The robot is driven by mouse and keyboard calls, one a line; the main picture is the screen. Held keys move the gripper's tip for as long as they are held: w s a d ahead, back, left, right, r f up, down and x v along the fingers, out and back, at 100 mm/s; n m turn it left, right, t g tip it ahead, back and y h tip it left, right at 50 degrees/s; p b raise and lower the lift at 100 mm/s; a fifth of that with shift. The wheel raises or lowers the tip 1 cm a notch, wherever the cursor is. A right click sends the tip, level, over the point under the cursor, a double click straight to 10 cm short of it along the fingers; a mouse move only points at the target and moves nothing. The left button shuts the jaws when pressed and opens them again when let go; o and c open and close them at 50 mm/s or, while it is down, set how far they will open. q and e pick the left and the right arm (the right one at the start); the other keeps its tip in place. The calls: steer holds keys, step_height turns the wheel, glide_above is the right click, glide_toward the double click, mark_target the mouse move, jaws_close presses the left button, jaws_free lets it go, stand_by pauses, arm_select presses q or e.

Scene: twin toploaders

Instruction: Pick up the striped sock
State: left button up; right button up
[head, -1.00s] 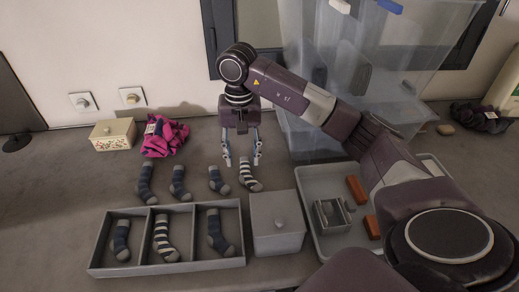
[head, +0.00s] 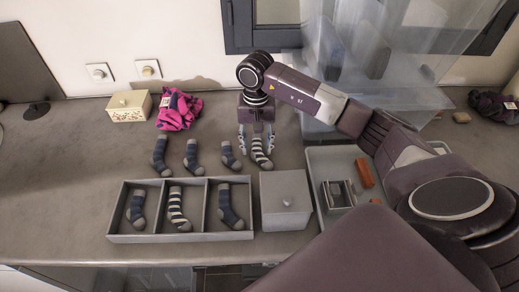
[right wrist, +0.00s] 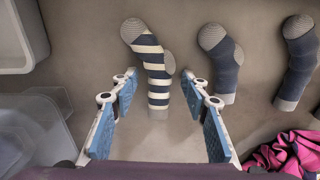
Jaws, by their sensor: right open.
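A navy-and-white striped sock (head: 260,153) with grey toe and heel lies on the counter, behind the lidded grey box. My right gripper (head: 257,147) is above it, fingers spread on both sides. In the right wrist view the striped sock (right wrist: 154,62) lies ahead of and between the two blue-padded fingertips (right wrist: 160,82), with nothing held. A second striped sock (head: 177,206) lies in the middle compartment of the grey divided tray (head: 120,236). The left gripper does not show.
Several plain navy socks (head: 230,154) lie in a row left of the striped one, the nearest quite close. A grey lidded box (head: 284,212), a tray with orange blocks (head: 317,160) and clear bins (head: 370,60) stand right. Pink cloth (head: 178,111) lies behind.

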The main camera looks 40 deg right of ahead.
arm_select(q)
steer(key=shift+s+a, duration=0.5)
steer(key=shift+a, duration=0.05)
arm_select(e)
steer(key=c, duration=0.9)
steer(key=shift+c, duration=0.2)
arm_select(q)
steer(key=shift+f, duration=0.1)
arm_select(e)
steer(key=shift+r, duration=0.1)
steer(key=shift+w+r, duration=0.1)
steer(key=shift+r, duration=0.45)
step_height(320, 180, up, 11)
steer(key=b, duration=0.3)
arm_select(q)
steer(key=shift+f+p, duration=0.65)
steer(key=shift+p, duration=0.1)
arm_select(e)
step_height(320, 180, up, 8)
glide_above(257, 148)
steer(key=shift+a+f, duration=0.1)
steer(key=shift+f, duration=0.05)
